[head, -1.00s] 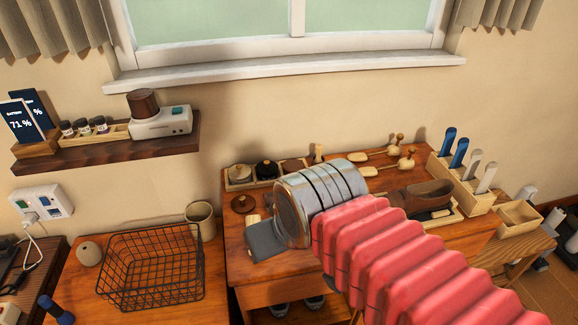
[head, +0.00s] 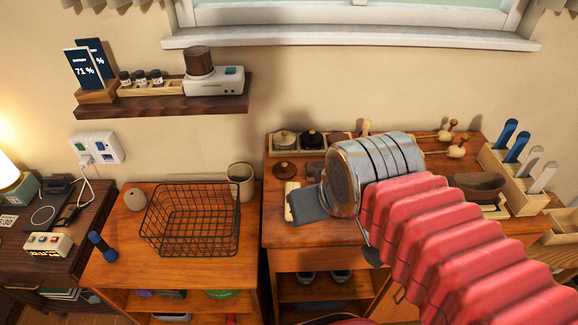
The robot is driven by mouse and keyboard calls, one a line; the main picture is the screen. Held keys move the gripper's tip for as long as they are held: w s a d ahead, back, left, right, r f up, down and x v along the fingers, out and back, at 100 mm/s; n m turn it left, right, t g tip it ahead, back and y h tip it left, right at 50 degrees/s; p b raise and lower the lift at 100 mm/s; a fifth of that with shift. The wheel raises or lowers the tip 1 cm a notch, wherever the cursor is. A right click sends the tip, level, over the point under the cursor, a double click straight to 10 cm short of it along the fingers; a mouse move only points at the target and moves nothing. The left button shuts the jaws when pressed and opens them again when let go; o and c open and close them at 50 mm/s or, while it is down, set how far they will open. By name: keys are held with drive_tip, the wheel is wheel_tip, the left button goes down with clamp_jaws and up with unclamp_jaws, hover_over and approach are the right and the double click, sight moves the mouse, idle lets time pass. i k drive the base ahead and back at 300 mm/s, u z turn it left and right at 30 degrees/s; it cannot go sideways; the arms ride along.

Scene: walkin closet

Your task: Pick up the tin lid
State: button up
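A small round brown lid with a knob (head: 284,171) lies on the right wooden cabinet top, in front of a tray of tins; it looks like the tin lid, though its material is unclear. My red-sleeved arm reaches in from the lower right and ends in a ribbed metal wrist, right of the lid and apart from it in the picture.
The tray (head: 268,152) of round tins stands behind the lid. A black wire basket (head: 190,238) and a beige cup (head: 241,180) stand on the left cabinet. A brown bowl-like piece (head: 480,186) and a holder with blue and white handles (head: 512,180) are at the right.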

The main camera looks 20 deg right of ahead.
sight(284, 171)
drive_tip(key=k, duration=1.35)
drive_tip(key=u, duration=0.65)
drive_tip(key=i, duration=1.35)
